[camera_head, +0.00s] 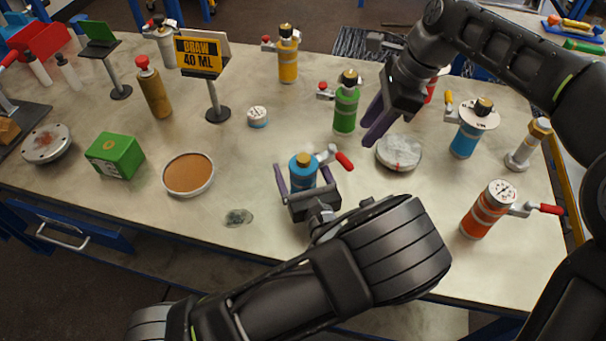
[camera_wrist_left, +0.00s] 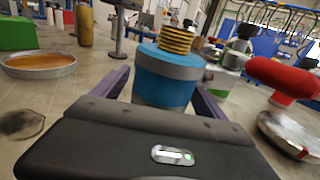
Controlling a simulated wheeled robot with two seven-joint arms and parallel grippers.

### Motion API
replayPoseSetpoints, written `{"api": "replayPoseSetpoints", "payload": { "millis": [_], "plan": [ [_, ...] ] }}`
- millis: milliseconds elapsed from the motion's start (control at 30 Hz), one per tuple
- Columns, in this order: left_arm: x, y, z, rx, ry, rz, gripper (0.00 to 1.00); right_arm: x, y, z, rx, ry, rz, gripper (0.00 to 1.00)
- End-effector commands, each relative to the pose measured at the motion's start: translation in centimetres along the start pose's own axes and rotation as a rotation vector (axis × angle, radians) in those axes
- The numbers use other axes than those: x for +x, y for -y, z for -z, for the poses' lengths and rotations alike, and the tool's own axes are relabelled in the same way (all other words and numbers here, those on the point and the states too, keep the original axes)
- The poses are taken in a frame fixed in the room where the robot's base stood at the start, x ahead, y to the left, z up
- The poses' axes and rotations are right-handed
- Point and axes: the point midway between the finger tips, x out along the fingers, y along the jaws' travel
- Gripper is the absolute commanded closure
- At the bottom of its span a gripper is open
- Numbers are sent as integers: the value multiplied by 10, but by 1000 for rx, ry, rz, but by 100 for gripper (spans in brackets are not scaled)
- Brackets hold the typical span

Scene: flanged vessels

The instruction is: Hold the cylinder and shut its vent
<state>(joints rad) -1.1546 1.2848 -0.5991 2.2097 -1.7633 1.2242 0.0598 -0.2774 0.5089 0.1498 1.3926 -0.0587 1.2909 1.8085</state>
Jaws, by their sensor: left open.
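A blue cylinder (camera_head: 303,173) with a grey band and gold cap stands on the bench at centre. Its silver side vent carries a red lever handle (camera_head: 344,161) that sticks out to the right. My left gripper (camera_head: 308,182) is open with one finger on each side of the cylinder; contact is not clear. In the left wrist view the cylinder (camera_wrist_left: 163,88) stands between the fingers, and the red handle (camera_wrist_left: 283,76) is large at right. My right gripper (camera_head: 378,120) hangs above the bench, right of the green cylinder (camera_head: 345,110); its finger gap is unclear.
A round grey disc (camera_head: 399,153) lies under my right gripper. An orange cylinder (camera_head: 487,210) and another blue one (camera_head: 466,137) stand at right. A cork-coloured dish (camera_head: 188,174), green box (camera_head: 115,155) and "DRAW 40 ML" sign (camera_head: 201,55) are at left. A dark stain (camera_head: 238,217) marks the bench.

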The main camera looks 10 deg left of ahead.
Motion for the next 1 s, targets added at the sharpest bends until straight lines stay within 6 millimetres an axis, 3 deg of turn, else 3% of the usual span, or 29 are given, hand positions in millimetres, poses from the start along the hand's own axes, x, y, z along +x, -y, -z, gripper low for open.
{"api": "replayPoseSetpoints", "payload": {
  "millis": [200,1000],
  "plan": [
    [0,0,0,0,0,0,17,0,0,0,0,0,0,64],
    [0,0,0,0,1,0,82,0,0,0,0,0,0,64]
  ]
}}
